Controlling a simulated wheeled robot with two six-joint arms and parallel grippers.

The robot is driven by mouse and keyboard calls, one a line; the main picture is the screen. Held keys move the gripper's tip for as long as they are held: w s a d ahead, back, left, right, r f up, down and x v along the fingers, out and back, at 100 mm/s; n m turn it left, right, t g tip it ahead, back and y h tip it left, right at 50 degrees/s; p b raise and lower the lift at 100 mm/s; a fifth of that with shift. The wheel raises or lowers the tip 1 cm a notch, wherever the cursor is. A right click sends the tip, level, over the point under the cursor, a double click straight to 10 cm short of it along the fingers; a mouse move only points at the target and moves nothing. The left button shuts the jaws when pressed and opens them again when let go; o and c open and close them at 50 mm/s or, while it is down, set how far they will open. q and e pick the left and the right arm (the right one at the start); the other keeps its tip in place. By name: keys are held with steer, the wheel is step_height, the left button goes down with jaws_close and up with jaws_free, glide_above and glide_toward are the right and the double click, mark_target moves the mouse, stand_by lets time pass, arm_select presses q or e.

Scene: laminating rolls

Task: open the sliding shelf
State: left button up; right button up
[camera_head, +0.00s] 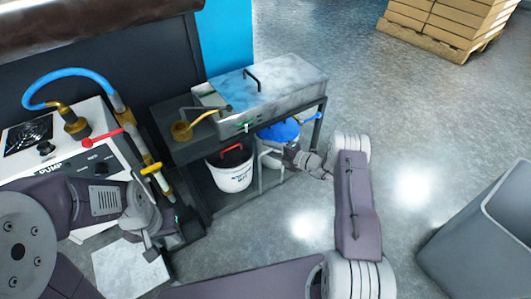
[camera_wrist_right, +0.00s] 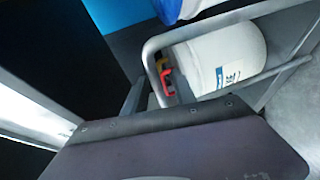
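The sliding shelf shows as a grey tubular frame (camera_head: 262,178) low under the dark metal table; the wrist view shows its bent tube (camera_wrist_right: 150,62) beside a white bucket. My right gripper (camera_head: 272,156) reaches in from the right, close to the tube at the table's front. Its fingers are small and partly hidden, so I cannot tell whether they touch or grip it.
The white bucket (camera_head: 230,172) with a red handle and a blue item (camera_head: 279,131) sit under the table. A steel box (camera_head: 268,88) lies on top. A pump unit (camera_head: 60,140) with hoses stands left. A grey bin (camera_head: 490,235) stands right; floor beyond the table is open.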

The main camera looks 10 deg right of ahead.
steer(key=shift+x, duration=0.9)
jaws_close()
stand_by(0.8)
